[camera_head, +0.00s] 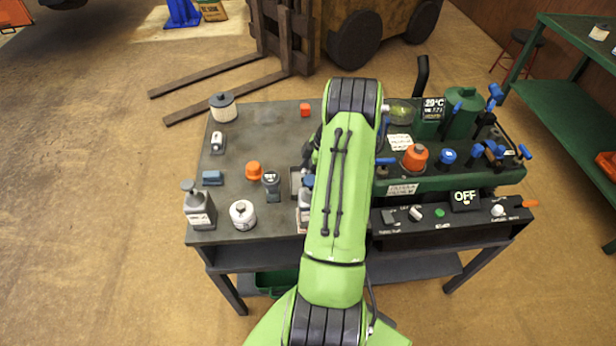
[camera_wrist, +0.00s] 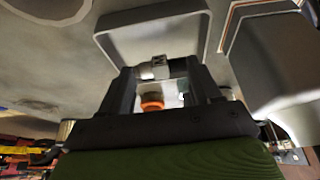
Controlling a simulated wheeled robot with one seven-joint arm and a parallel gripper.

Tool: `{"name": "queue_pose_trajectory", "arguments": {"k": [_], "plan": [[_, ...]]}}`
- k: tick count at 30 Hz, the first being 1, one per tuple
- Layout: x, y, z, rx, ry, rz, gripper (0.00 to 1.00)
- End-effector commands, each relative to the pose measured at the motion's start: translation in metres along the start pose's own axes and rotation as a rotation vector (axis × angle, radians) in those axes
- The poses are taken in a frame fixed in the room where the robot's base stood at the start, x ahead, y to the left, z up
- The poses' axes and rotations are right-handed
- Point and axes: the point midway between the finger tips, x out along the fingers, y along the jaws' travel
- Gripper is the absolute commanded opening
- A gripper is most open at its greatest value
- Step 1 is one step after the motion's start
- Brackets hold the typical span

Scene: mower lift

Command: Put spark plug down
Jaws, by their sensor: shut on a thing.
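The spark plug (camera_wrist: 158,69), a small white and metal cylinder, lies crosswise between the fingertips of my gripper (camera_wrist: 163,72) in the wrist view. My gripper is shut on it. A shallow grey tray (camera_wrist: 205,33) with a raised rim shows just beyond the fingertips. I cannot tell whether the plug touches it. An orange part (camera_wrist: 152,102) shows between the fingers, nearer the palm. In the head view my green arm hides the gripper and the plug. A piece of a grey tray (camera_head: 295,184) shows left of the arm on the workbench (camera_head: 262,135).
The green engine test unit (camera_head: 455,178) with knobs fills the right. The bench's back left is mostly clear.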

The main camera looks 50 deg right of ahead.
Motion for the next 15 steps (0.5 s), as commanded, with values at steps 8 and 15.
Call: {"name": "queue_pose_trajectory", "arguments": {"k": [8,15], "plan": [[0.0171,0.0,0.007,0.0,0.0,0.0,0.33],[0.0198,-0.0001,0.008,0.0,0.0,0.0,0.73]]}}
